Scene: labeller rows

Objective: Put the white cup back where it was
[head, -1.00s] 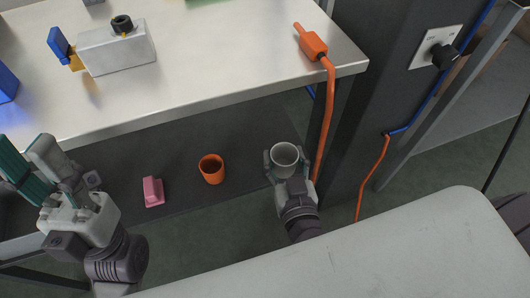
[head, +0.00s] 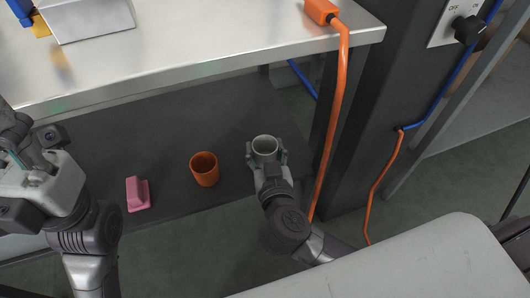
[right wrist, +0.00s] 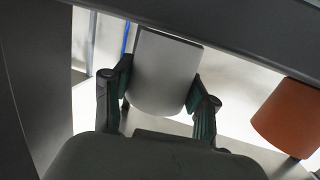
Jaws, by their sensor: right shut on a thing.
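The white cup (head: 265,146) is upright at the right end of the dark lower shelf, below the bench top. My right gripper (head: 267,157) is shut on it, with one finger on each side. The right wrist view shows the cup (right wrist: 168,72) between the two fingers (right wrist: 160,95). Whether the cup's base touches the shelf I cannot tell. My left gripper (head: 20,165) is at the left edge of the head view, partly cut off and empty as far as it shows; its finger opening is unclear.
An orange cup (head: 204,170) and a pink block-like thing (head: 138,194) stand on the lower shelf (head: 110,150), left of the white cup. The metal bench top (head: 200,55) overhangs behind. An orange cable (head: 338,110) hangs just right, beside a dark post (head: 375,90).

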